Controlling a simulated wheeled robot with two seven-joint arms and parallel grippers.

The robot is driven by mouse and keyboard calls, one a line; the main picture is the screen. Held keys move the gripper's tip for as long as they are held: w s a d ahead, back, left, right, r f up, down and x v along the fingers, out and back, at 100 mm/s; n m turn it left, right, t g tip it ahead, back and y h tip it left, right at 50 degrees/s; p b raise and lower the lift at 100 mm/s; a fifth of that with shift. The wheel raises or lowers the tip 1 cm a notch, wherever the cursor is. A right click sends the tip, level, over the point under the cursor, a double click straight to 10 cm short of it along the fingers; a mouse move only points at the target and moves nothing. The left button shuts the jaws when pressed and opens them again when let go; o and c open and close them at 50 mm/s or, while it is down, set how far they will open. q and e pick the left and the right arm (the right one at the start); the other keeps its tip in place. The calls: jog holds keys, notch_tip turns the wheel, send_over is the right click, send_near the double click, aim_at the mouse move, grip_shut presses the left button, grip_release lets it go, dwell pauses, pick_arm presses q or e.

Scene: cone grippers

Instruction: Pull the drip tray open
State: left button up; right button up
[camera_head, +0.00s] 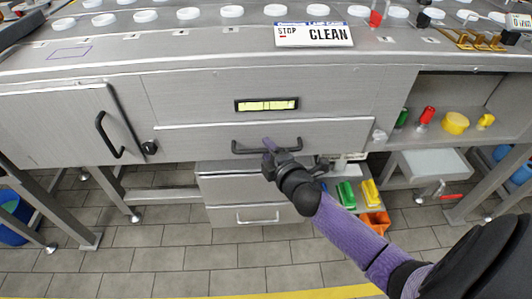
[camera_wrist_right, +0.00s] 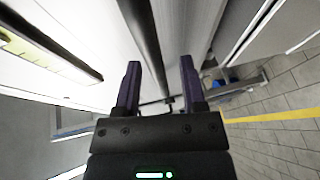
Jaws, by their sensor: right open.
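The drip tray (camera_head: 205,140) shows as a wide grey steel front under the counter, and it looks flush with the panel around it. Its black bar handle (camera_head: 245,150) runs across the front, partly hidden by my gripper. My right gripper (camera_head: 268,143) is at the middle of this handle, reaching in from the lower right. In the right wrist view, my gripper (camera_wrist_right: 160,70) is open, with its two purple fingers apart. The dark handle bar (camera_wrist_right: 148,45) runs lengthwise into the gap between them. I cannot tell whether either finger touches it. My left gripper is not in view.
A yellow-lit window (camera_head: 267,104) sits above the handle. A cabinet door with a black handle (camera_head: 107,135) is at left. A lower drawer (camera_head: 250,214) stands beneath the tray. At right, a shelf holds a yellow cup (camera_head: 455,123). The tiled floor in front is mostly clear.

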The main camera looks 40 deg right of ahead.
jog(key=shift+w, duration=0.35)
grip_shut()
dwell(0.8)
dwell(0.4)
